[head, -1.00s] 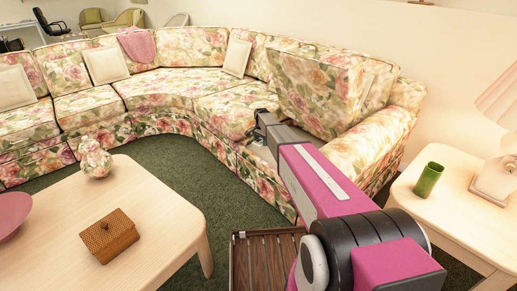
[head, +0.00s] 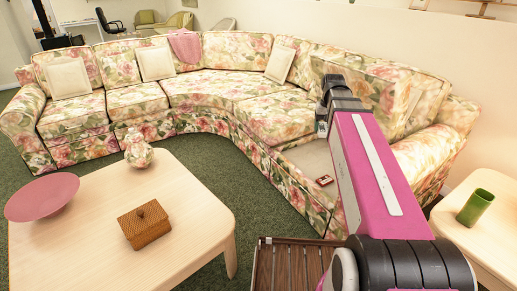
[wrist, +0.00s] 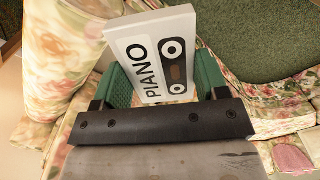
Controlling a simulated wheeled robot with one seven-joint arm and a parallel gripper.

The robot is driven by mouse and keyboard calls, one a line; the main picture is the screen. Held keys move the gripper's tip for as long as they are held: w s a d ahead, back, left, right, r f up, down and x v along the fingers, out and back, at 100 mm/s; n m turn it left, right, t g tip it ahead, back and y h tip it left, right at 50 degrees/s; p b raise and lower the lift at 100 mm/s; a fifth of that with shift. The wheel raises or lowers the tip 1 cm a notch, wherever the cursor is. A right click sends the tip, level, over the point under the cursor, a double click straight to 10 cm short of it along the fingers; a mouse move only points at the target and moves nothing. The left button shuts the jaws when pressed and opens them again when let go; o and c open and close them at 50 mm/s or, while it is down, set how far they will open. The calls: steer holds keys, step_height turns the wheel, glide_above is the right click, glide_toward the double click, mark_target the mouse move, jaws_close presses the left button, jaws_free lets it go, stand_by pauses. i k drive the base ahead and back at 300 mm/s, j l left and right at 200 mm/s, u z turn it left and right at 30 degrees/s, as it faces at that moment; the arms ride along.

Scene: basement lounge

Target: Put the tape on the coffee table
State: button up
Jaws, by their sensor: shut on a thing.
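The tape is a white case with "PIANO" and a black cassette picture on it (wrist: 152,55). In the wrist view it sits tilted between the two green fingers of my gripper (wrist: 165,82), which is shut on it. In the head view my gripper (head: 322,124) is above the right part of the sofa, and the tape is too small to make out clearly there. The coffee table (head: 190,215) is pale wood and stands at the lower left, apart from my gripper.
A small red-and-dark item (head: 324,181) lies on the sofa's bare seat.

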mark_target(199, 219)
steer(key=k+j+u, duration=0.15)
steer(key=j, duration=0.25)
steer(key=k+j+u, duration=0.15)
steer(key=j, duration=0.3)
steer(key=k+j+u, duration=0.15)
steer(key=j, duration=0.25)
steer(key=k+j+u, duration=0.15)
steer(key=j, duration=0.3)
